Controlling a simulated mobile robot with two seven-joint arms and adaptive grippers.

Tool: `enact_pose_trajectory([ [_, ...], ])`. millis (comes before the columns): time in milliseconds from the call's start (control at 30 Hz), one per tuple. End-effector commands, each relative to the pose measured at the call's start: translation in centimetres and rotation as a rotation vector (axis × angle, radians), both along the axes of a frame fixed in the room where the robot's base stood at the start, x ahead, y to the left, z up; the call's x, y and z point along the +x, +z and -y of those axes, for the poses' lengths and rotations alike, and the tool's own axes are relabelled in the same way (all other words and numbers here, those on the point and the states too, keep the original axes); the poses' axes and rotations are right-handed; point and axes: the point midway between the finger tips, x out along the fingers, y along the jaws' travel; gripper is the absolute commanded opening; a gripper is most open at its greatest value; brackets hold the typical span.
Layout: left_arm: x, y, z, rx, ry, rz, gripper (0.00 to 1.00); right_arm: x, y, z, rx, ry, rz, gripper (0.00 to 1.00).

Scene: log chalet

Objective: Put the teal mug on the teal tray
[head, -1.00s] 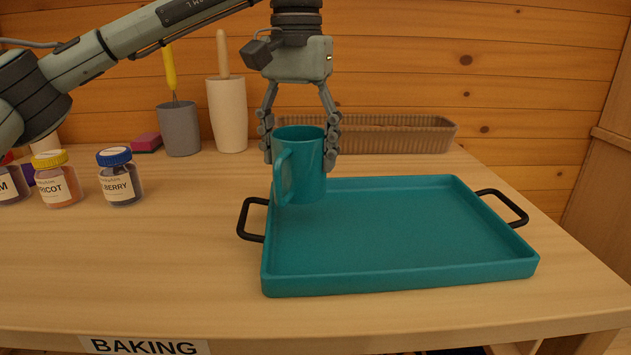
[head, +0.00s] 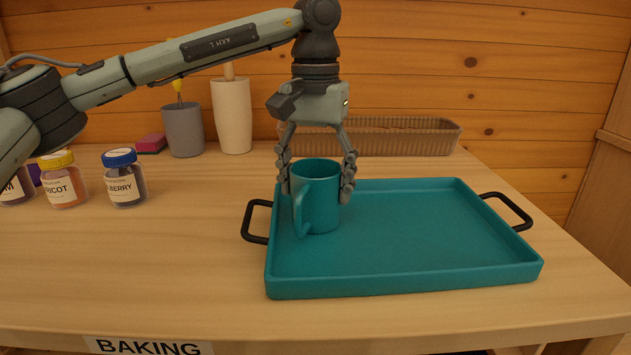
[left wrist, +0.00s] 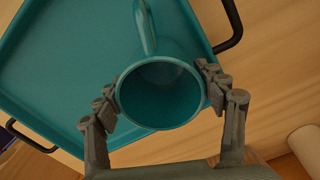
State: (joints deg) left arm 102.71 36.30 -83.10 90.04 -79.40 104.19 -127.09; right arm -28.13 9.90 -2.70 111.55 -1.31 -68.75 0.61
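The teal mug (head: 318,203) is upright over the left part of the teal tray (head: 420,275), with its handle toward the front left. I cannot tell for sure whether its base touches the tray floor. My left gripper (head: 319,180) comes down from above with one finger on each side of the mug, shut on its body near the rim. In the left wrist view the mug (left wrist: 160,95) sits between the two fingers, its open top facing the camera, with the tray (left wrist: 60,60) beneath. My right gripper is not in view.
The tray has black handles at its left (head: 256,222) and right (head: 512,211). A ribbed brown basket (head: 400,137) stands behind it. At left are jars with blue (head: 124,178) and yellow (head: 62,181) lids, a grey pot (head: 183,130) and a pale crock (head: 232,116). The tray's right side is empty.

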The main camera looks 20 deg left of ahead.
Motion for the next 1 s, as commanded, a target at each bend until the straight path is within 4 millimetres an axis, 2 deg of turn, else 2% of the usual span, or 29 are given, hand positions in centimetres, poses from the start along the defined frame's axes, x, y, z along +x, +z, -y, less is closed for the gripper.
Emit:
enact_pose_trajectory([
  [33,0.0,0.0,0.0,0.000,0.000,0.000,0.80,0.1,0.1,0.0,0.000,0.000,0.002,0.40],
  [100,0.0,0.0,0.0,0.000,0.000,0.000,0.87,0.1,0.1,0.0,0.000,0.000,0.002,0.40],
  [400,0.0,0.1,0.0,0.000,0.000,0.000,0.87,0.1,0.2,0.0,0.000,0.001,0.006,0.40],
  [533,0.0,1.0,0.0,0.000,0.000,0.002,0.87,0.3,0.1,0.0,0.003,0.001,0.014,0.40],
  [667,0.0,3.2,0.1,0.000,-0.001,0.002,0.87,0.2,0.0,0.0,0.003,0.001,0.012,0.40],
  [1000,0.0,10.4,0.1,0.001,-0.001,0.001,0.87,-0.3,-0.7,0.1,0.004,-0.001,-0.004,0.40],
])
